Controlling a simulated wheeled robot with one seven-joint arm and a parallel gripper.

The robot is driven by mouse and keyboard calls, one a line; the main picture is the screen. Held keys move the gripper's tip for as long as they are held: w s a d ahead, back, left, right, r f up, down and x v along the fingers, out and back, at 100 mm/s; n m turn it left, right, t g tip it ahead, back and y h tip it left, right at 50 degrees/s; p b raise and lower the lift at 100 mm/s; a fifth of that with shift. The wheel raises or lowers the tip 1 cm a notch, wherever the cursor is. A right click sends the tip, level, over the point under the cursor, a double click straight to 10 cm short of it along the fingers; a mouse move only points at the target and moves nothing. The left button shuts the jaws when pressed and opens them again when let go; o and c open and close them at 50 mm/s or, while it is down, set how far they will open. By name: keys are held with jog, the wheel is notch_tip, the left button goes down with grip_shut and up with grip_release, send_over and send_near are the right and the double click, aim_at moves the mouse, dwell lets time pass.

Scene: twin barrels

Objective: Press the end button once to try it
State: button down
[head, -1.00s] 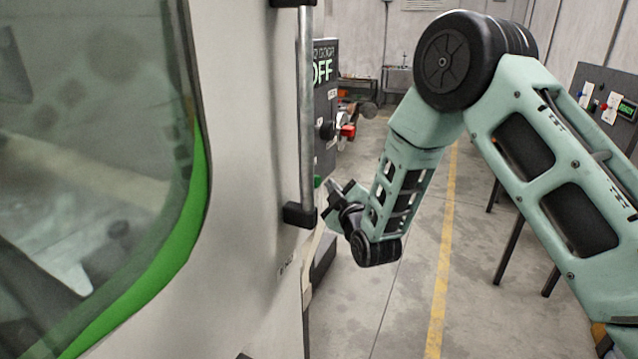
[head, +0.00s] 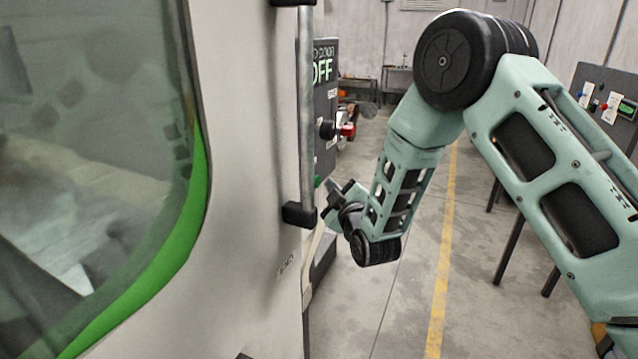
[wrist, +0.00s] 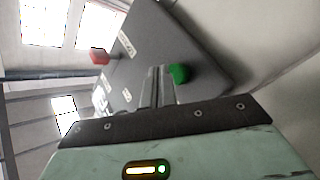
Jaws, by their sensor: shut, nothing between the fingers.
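A dark control panel (head: 326,100) stands beyond the door edge in the head view. Its lit display (head: 323,70) reads OFF on the lower line. A green button (head: 318,181) sits low on it. In the wrist view the panel (wrist: 165,35) carries the green button (wrist: 180,73) and a red knob (wrist: 99,57). Its labels are too small to read, so I cannot tell which control is the end button. My gripper (wrist: 160,70) is shut and empty, its tips close beside the green button. I cannot tell whether they touch it. It also shows in the head view (head: 332,196).
A large pale door (head: 245,150) with a vertical bar handle (head: 306,110) fills the left, close to my gripper. A second dark panel on legs (head: 608,100) stands at the right. The grey floor (head: 400,310) with a yellow line (head: 443,250) is clear between them.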

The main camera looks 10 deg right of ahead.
jog(key=shift+w+a, duration=0.2)
jog(key=shift+a, duration=0.1)
jog(key=shift+w+a+b, duration=0.4)
jog(key=shift+a+b, duration=0.1)
jog(key=shift+b, duration=0.05)
dwell(0.9)
jog(key=shift+s, duration=0.1)
jog(key=shift+s+d+b, duration=0.35)
jog(key=shift+s+d, duration=0.2)
jog(key=shift+d, duration=0.25)
jog(key=shift+s+d+b, duration=0.4)
jog(key=shift+s+d, duration=0.35)
jog(key=shift+d, duration=0.3)
jog(key=shift+s+d+b, duration=0.4)
jog(key=shift+s+d, duration=0.3)
jog(key=shift+d, duration=0.3)
